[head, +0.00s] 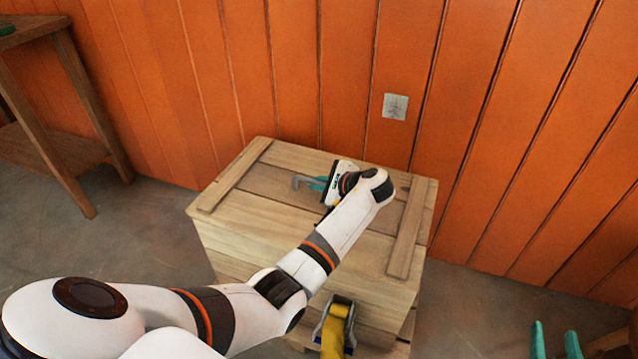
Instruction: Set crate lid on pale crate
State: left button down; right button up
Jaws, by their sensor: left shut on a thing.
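The crate lid (255,210) is a pale plank panel with a cleat along each side and a grey handle (302,183) on top. It lies over the pale crate (375,292) and covers its opening. The lid looks level and lined up with the crate; I cannot tell whether it touches the rim all round. My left gripper (318,184) is shut on the lid's handle, its teal fingers partly hidden by the wrist. My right gripper (555,345) shows only its two teal fingertips at the lower right, apart and empty.
A yellow and grey item (337,328) stands at the crate's front, low down. An orange plank wall (300,70) with a pale socket plate (395,106) rises behind. A wooden table (70,155) is at the left. The floor (470,305) right of the crate is clear.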

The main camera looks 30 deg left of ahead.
pick_arm(q)
jog(key=shift+w, duration=0.1)
pick_arm(e)
jog(key=shift+r, duration=0.3)
